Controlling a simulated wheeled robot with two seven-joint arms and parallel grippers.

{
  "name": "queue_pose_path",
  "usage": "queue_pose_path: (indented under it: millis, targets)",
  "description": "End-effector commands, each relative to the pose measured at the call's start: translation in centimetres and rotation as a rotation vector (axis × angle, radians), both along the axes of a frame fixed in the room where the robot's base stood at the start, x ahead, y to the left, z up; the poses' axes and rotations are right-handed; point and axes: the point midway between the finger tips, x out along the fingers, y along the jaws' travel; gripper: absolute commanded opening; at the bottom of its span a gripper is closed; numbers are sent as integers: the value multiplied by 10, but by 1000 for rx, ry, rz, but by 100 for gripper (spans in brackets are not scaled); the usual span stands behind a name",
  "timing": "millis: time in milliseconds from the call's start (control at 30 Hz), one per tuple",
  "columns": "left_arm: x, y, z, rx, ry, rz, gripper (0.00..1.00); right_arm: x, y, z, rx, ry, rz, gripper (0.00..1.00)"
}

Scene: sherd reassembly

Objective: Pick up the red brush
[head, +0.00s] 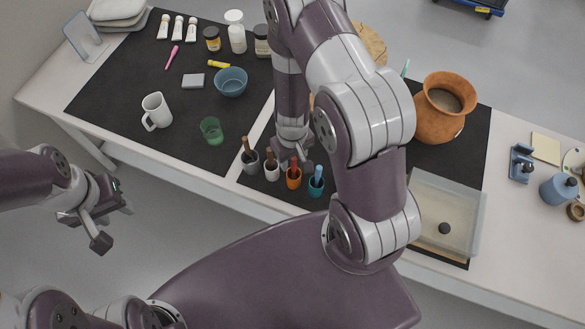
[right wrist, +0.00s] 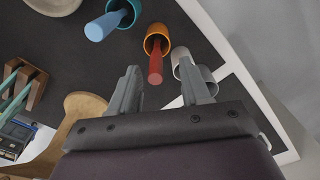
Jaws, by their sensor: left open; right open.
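The red brush (head: 294,168) stands handle-up in an orange cup (head: 293,182) near the table's front edge. In the right wrist view its red handle (right wrist: 155,70) rises from the orange cup (right wrist: 158,36), and its bristles are hidden inside. My right gripper (head: 291,152) is above the row of cups, close to the red handle. In the right wrist view my right gripper (right wrist: 158,66) is open, with the handle appearing between its two fingers; I cannot tell the remaining gap in depth. My left gripper (head: 113,213) is open and empty, off the table's front edge at the left.
A teal cup with a blue handle (head: 317,180) stands right of the orange cup. Cups with brown-handled brushes (head: 249,158) stand left. A green glass (head: 211,131), a white mug (head: 156,111) and a blue bowl (head: 231,82) are farther left. A clay pot (head: 438,122) stands right.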

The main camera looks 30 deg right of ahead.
Motion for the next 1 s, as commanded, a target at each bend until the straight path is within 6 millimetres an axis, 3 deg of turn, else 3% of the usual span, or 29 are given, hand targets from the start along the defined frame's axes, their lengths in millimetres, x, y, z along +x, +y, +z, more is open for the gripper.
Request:
queue_pose_path:
  millis: [300, 533, 567, 700, 1000]
  targets:
    - [0, 0, -19, 0, -1, 0, 42, 0, -4, -51, 0, 0, 0, 47]
    - [0, 0, -18, 0, -1, 0, 42, 0, -4, -52, 0, 0, 0, 47]
    - [0, 0, -18, 0, -1, 0, 42, 0, -4, -52, 0, 0, 0, 44]
    - [0, 0, -18, 0, -1, 0, 42, 0, -4, -52, 1, 0, 0, 0]
    - [0, 0, -18, 0, -1, 0, 42, 0, -4, -51, 1, 0, 0, 0]
